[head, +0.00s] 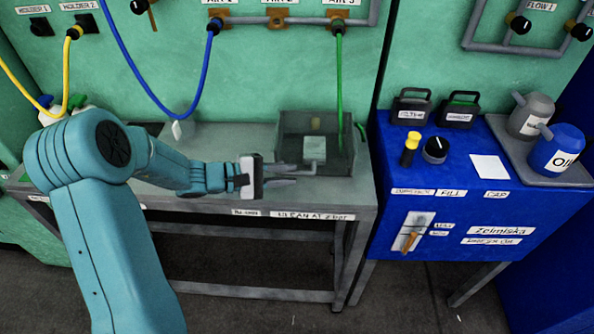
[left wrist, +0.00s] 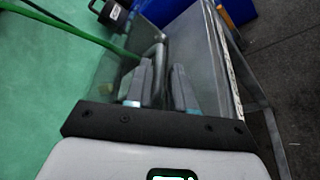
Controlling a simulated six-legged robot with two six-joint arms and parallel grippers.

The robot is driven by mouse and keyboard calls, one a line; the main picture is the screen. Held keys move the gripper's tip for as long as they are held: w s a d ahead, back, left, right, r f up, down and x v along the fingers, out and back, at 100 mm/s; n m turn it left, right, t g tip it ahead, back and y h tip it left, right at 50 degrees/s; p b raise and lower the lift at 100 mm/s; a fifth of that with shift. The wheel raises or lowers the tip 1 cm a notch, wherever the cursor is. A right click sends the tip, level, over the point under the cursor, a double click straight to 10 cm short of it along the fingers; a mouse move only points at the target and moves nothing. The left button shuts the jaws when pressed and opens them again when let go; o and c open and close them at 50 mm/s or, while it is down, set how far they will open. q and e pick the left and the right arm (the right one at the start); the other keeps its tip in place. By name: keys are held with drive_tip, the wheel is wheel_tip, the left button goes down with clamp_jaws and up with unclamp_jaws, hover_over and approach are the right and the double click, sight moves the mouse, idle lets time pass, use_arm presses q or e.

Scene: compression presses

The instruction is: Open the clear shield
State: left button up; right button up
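The clear shield (head: 340,160) is a see-through dark-tinted box on the right end of the grey workbench. A grey bar handle (head: 313,165) is at its front. In the left wrist view the handle (left wrist: 160,48) runs down between my fingers. My left gripper (head: 294,173) reaches in from the left, level with the handle. Its two fingers, also seen in the left wrist view (left wrist: 157,82), stand apart on either side of the bar, with a gap visible. Contact with the bar cannot be told. A pale part shows inside the shield. My right gripper is not in view.
The grey workbench (head: 225,140) is mostly clear left of the shield. A green hose (head: 339,90) hangs down at the shield, and a blue hose (head: 150,95) loops to its left. A blue cabinet (head: 455,175) with cans and a knob stands right of the bench.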

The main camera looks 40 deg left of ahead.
sight(292, 174)
use_arm(q)
drive_tip(key=shift+x, duration=1.6)
